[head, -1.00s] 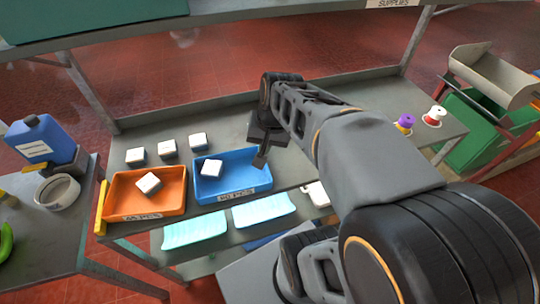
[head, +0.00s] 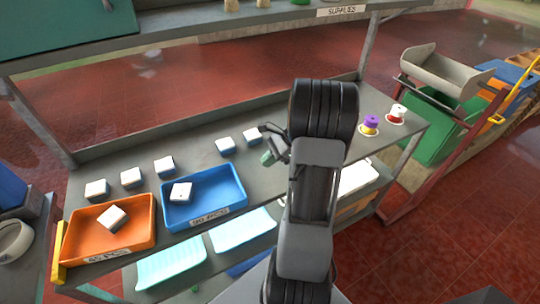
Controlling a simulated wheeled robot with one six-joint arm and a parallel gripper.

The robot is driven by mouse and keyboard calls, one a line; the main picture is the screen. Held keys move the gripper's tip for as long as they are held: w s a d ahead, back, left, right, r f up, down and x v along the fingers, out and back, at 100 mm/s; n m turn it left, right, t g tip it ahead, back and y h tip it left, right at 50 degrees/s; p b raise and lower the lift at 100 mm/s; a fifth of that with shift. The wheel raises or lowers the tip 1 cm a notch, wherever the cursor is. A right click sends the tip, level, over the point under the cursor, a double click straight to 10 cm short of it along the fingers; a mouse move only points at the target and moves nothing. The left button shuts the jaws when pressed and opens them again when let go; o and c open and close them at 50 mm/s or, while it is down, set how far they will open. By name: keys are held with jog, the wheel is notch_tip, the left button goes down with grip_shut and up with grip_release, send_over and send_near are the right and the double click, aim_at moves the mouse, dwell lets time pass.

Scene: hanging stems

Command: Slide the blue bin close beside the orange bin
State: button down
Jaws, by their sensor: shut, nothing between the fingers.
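The blue bin (head: 218,190) stands on the grey bench, just right of the orange bin (head: 135,226). Their facing sides are very near each other, with at most a thin gap; I cannot tell whether they touch. The blue bin holds a white block (head: 181,192) and has a label on its front. The orange bin also holds a white block (head: 112,217) and has a front label. My gripper (head: 268,157) is shut and empty, right of the blue bin and apart from it. My arm hides part of the bench behind it.
Several white blocks (head: 131,177) stand in a row behind the bins. A purple spool (head: 370,124) and a red-and-white spool (head: 397,113) stand at the bench's right. Light blue trays (head: 242,229) lie on the shelf below. A yellow piece (head: 60,252) is at the orange bin's left.

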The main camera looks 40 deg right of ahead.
jog(key=x, duration=0.5)
jog(key=a, duration=0.1)
jog(key=w+a+p, duration=0.1)
jog(key=a, duration=0.1)
jog(key=shift+f, duration=0.1)
jog(key=shift+w+a+p, duration=0.25)
jog(key=shift+a+p, duration=0.05)
jog(key=shift+a, duration=0.2)
